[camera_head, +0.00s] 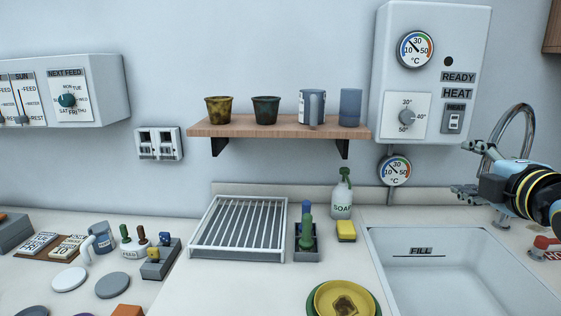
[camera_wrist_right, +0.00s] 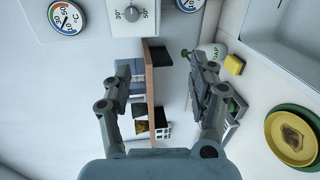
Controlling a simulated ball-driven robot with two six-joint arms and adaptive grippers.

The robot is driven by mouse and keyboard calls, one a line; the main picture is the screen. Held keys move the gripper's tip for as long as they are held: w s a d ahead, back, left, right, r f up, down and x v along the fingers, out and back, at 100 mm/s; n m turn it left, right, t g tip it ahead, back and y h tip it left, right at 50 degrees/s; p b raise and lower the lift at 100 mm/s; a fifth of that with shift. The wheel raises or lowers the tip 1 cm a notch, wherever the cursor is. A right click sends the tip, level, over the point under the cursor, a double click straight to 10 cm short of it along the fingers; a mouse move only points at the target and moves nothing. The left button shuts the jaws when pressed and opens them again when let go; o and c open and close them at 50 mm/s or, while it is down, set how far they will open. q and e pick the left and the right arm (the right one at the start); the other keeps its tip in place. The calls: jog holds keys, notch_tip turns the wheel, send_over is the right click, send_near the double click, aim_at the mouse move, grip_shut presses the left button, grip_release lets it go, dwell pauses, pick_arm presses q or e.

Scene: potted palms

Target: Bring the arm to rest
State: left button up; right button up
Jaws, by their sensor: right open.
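My right gripper (camera_head: 468,168) is at the right of the head view, on a blue arm with yellow and black bands. It is above the back left part of the white sink (camera_head: 385,262), in front of the tap (camera_head: 525,125), and points left. Its two fingers are spread, with nothing between them. The right wrist view also shows the open fingers (camera_wrist_right: 155,68), with the wooden shelf (camera_wrist_right: 150,90) beyond them. My left gripper is not in view.
The shelf (camera_head: 270,126) holds two pots and two blue cups. A heater box (camera_head: 470,25) hangs above the sink. A soap bottle (camera_head: 342,200), a yellow sponge (camera_head: 346,231), a drying rack (camera_head: 196,240) and yellow and green dishes (camera_head: 322,300) are on the counter.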

jog(key=s+a+f+m+g, duration=0.2)
jog(key=s+f+m+g, duration=0.35)
jog(key=s, duration=0.55)
jog(key=s+a+f+m+g, duration=0.1)
jog(key=s+f+m+g, duration=0.2)
jog(key=s+f+m, duration=0.45)
jog(key=s+a+f+m+g, duration=0.2)
jog(key=s+f+m+g, duration=0.35)
jog(key=s, duration=0.85)
notch_tip(320, 180, down, 38)
jog(key=s+d+r+n+b, duration=0.1)
jog(key=s+d+b, duration=0.2)
jog(key=b, duration=0.6)
pick_arm(q)
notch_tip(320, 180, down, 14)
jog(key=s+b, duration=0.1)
jog(key=b, duration=0.4)
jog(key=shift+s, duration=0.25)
pick_arm(e)
jog(key=s+f+g, duration=0.1)
jog(key=s+f, duration=1.6)
jog(key=f, duration=0.2)
jog(key=shift+d+f, duration=0.15)
jog(key=shift+f, duration=0.1)
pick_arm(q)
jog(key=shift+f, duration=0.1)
